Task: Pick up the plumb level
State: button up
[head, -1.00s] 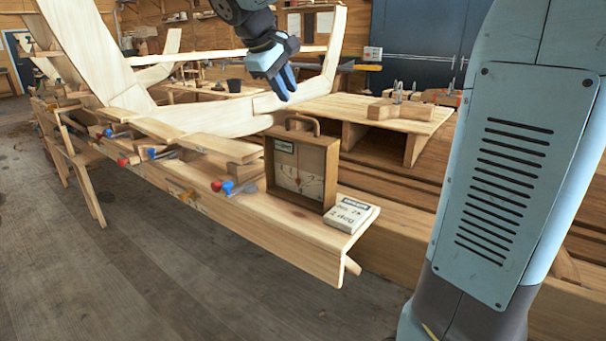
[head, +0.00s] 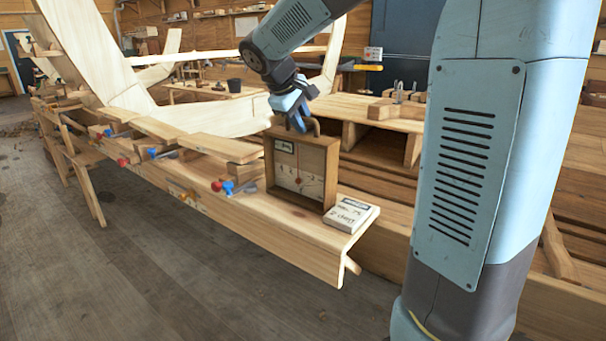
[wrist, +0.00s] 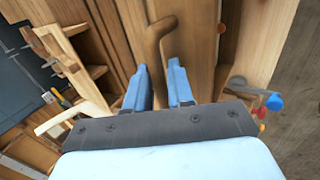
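The plumb level is an upright wooden box (head: 318,160) with a pale dial face and a curved wooden handle on top. It stands on the plank near its front end. My gripper (head: 299,122) is right at the handle, pointing down. In the wrist view the handle (wrist: 153,45) runs down between the two blue fingers of my gripper (wrist: 161,72). The fingers are apart, with a gap visible beside the handle on the right finger's side. The lower handle is partly hidden by the fingers.
A small labelled box (head: 352,214) lies just in front of the level on the plank (head: 290,220). Blue and red handled clamps (head: 228,187) lie to the left. A low wooden bench (head: 365,110) stands behind right. Grey floor is open at the front left.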

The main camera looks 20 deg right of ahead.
jog(key=shift+c, duration=0.3)
grip_shut()
dwell(1.1)
